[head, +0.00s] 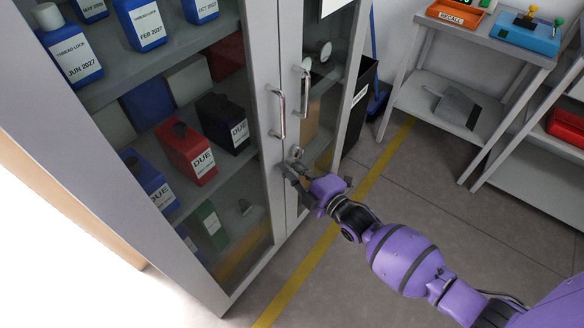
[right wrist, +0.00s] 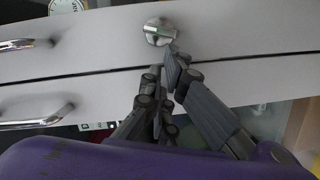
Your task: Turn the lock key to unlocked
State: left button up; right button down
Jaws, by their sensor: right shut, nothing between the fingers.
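The lock key (head: 297,152) sits on the front of the grey cabinet (head: 264,60), below the door handles. In the right wrist view the lock is a round shiny metal disc with a raised key bar (right wrist: 160,31). My right gripper (head: 293,167) is at the cabinet front, just below the lock. In the right wrist view its fingertips (right wrist: 164,68) are close together beside the lock, with nothing between them. I cannot tell whether a fingertip touches the key. My left gripper is in neither view.
Two vertical bar handles (head: 281,114) (head: 305,92) stand out above the lock. Behind the glass are bottles and boxes, such as a red DUE container (head: 187,152). A grey shelf table (head: 470,32) stands at the back right. The floor between has a yellow line (head: 381,160).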

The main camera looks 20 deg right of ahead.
jog(key=shift+f, duration=0.1)
jog(key=shift+w+d+f+n+b, duration=0.2)
jog(key=shift+d+f+n+b, duration=0.1)
jog(key=shift+f+n+b, duration=0.3)
jog(key=shift+f+n+t+b, duration=0.2)
jog(key=shift+n+t+b, duration=0.1)
jog(key=shift+n+b, duration=0.35)
jog(key=shift+w+d+r+n, duration=0.1)
jog(key=shift+n, duration=0.25)
